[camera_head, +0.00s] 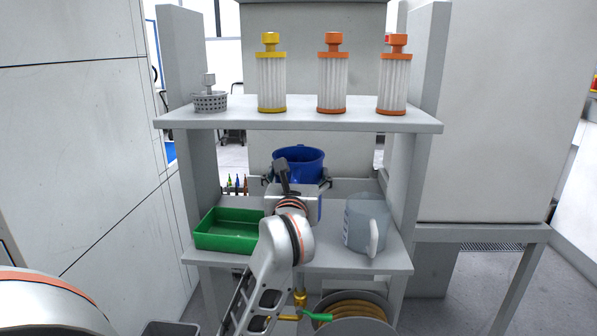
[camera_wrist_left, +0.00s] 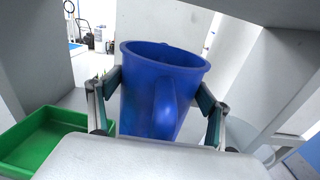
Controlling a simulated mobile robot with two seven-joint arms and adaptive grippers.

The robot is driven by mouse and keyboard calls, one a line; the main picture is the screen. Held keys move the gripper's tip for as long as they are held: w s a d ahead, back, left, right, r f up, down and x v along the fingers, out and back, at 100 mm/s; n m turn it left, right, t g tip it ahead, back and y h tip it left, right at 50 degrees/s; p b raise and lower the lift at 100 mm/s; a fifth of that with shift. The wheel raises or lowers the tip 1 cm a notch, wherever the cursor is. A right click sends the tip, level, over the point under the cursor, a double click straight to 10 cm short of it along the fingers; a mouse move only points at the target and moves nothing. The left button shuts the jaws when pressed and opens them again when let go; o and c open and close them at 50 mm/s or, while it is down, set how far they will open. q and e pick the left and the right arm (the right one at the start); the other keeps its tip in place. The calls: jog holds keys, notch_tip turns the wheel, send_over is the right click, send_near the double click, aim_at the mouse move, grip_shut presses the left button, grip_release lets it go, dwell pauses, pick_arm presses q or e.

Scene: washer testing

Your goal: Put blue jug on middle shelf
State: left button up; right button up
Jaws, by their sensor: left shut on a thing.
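The blue jug (camera_head: 299,161) is upright at the middle shelf (camera_head: 333,260), below the top shelf, between a green tray and a clear jug. My left gripper (camera_head: 297,183) is shut on it, and my arm hides its lower part in the head view. In the left wrist view the blue jug (camera_wrist_left: 160,85) sits between the two fingers, its handle towards the camera. I cannot tell whether its base touches the shelf. My right gripper is not in view.
The green tray (camera_head: 228,238) stands left and the clear jug (camera_head: 366,225) right on the middle shelf. The top shelf (camera_head: 300,122) holds a grey basket part (camera_head: 210,101) and three capped filters (camera_head: 332,80). A hose reel (camera_head: 352,318) is below.

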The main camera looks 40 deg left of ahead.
pick_arm(q)
notch_tip(320, 180, down, 4)
jog(key=shift+r+b, duration=0.1)
jog(key=shift+b, duration=0.4)
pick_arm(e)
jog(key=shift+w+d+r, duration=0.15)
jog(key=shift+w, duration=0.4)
pick_arm(q)
jog(key=o, duration=2.1)
jog(key=shift+f, duration=0.35)
